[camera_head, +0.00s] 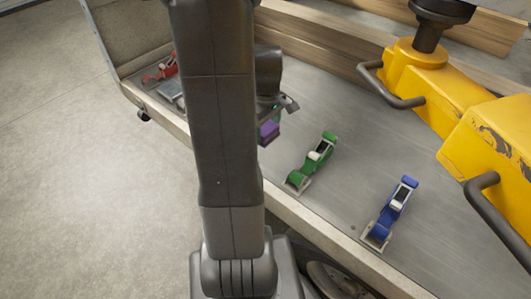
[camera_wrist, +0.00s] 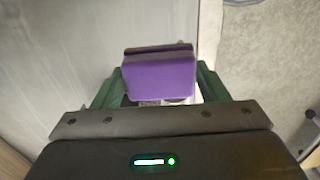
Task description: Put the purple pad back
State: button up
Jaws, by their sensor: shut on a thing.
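The purple pad (camera_wrist: 160,76) is a small block with a darker top edge. In the wrist view it sits between the two green fingers of my gripper (camera_wrist: 157,90), which is shut on it. In the head view the purple pad (camera_head: 268,132) shows just right of my arm, over the grey trailer bed (camera_head: 335,100) near its front edge. My arm hides most of my gripper there. I cannot tell whether the pad touches the bed.
A red tool (camera_head: 166,68) lies at the far left end. Yellow machinery (camera_head: 440,90) with dark handles stands at right. Wooden planks (camera_head: 310,40) line the back.

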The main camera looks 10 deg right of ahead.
aim_at(266, 128)
notch_tip(266, 128, down, 9)
jog(key=shift+b, duration=0.55)
jog(key=o, duration=0.9)
notch_tip(266, 128, up, 12)
jog(key=shift+r+p, duration=0.1)
jog(key=shift+p, duration=0.8)
